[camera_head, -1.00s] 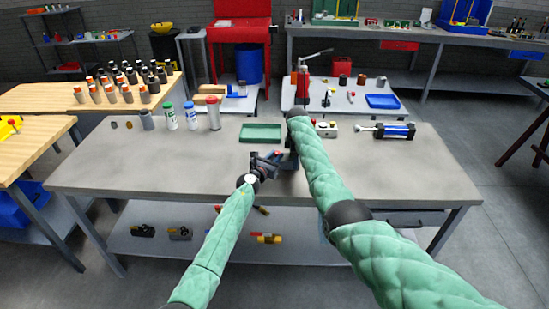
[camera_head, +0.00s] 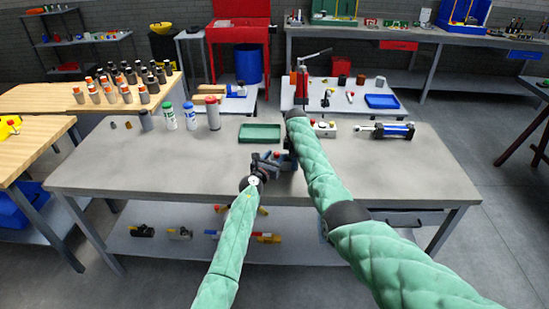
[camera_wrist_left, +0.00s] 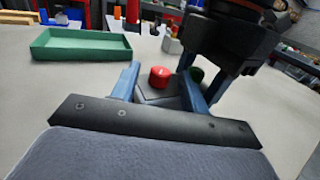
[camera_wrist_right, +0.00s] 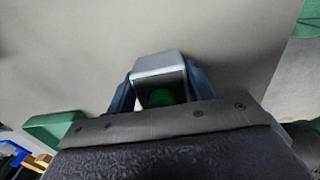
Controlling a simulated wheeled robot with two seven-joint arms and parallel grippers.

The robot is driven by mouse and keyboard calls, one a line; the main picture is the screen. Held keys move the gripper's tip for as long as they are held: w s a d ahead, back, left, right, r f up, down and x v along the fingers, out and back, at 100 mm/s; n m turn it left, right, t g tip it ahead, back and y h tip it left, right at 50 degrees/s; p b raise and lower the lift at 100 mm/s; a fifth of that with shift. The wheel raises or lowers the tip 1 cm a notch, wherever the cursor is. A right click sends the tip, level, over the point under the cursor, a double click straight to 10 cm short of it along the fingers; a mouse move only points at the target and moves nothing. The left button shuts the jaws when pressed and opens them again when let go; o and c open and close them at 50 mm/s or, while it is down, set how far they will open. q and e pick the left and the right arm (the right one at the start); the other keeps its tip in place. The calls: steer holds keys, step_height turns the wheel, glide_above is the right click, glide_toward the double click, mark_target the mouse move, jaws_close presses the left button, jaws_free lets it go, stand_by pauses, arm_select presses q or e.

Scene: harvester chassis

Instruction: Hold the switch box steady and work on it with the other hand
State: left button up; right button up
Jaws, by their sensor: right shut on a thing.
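The switch box is a small grey box with a red button and a green button. In the left wrist view the box (camera_wrist_left: 155,93) sits between and beyond the left fingertips, red button up. In the right wrist view the box (camera_wrist_right: 160,68) is between the right fingers, with its green button showing. My right gripper (camera_head: 288,158) is shut on the box over the table. My left gripper (camera_head: 268,162), also in the left wrist view (camera_wrist_left: 165,85), is open, its fingers apart on either side of the red button. Whether they touch the box is unclear.
A green tray (camera_head: 260,133) lies just behind the grippers on the grey table (camera_head: 130,165). Several bottles (camera_head: 191,116) stand at the back left. A box with a red button (camera_head: 323,129) and a blue-black cylinder (camera_head: 393,131) are at the right. The table's left front is clear.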

arm_select(q)
steer(key=shift+s+a+f, duration=0.1)
steer(key=shift+s+a, duration=0.05)
steer(key=shift+s, duration=0.1)
steer(key=v, duration=1.1)
steer(key=shift+s, duration=0.25)
